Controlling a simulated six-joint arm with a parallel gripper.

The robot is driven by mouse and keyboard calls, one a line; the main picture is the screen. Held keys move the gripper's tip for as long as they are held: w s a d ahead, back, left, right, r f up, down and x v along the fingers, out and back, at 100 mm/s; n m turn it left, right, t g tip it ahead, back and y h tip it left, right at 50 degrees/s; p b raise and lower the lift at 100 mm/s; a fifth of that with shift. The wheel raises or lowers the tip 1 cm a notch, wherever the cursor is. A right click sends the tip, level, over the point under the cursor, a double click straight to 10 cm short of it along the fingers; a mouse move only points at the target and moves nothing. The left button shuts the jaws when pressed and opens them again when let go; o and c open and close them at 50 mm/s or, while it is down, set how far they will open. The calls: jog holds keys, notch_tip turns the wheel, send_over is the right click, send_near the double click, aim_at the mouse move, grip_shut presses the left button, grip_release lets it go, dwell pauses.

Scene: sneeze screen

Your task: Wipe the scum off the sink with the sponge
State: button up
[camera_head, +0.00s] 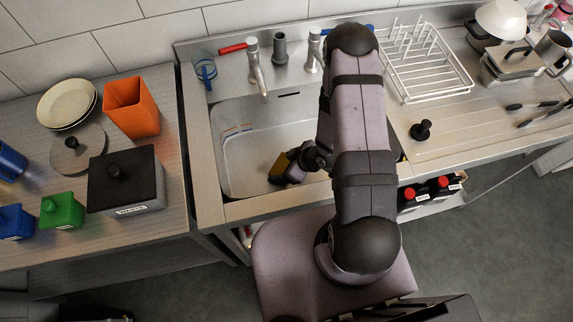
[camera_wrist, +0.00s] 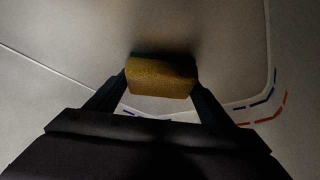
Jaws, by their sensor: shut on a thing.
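The yellow sponge with a dark green side (camera_head: 280,168) is down inside the metal sink (camera_head: 232,178). My gripper (camera_head: 293,167) is shut on it; the wrist view shows the sponge (camera_wrist: 161,78) between the two fingers of my gripper (camera_wrist: 160,88). The sponge is close to the sink surface, but I cannot tell if it touches. Blue, white and orange-red curved marks (camera_wrist: 262,106) run along the basin's edge in the wrist view, and similar marks show at the upper left of the basin in the head view. No scum can be clearly made out. My arm hides the sink's right part.
Two taps, one with a red handle (camera_head: 232,48), stand behind the basin. A dish rack (camera_head: 428,72) and black plug (camera_head: 421,130) are right. A black box (camera_head: 125,182) and orange container (camera_head: 132,107) are left.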

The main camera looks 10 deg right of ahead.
jog(key=shift+a, duration=4.3)
jog(key=shift+w+a, duration=0.1)
jog(key=shift+a, duration=0.15)
jog(key=shift+w, duration=0.8)
jog(key=shift+w+d, duration=0.25)
jog(key=shift+d+p, duration=0.4)
jog(key=shift+d, duration=4.9)
jog(key=shift+a+b, duration=0.6)
jog(key=shift+a, duration=4.9)
notch_tip(320, 180, up, 8)
jog(key=p, duration=0.6)
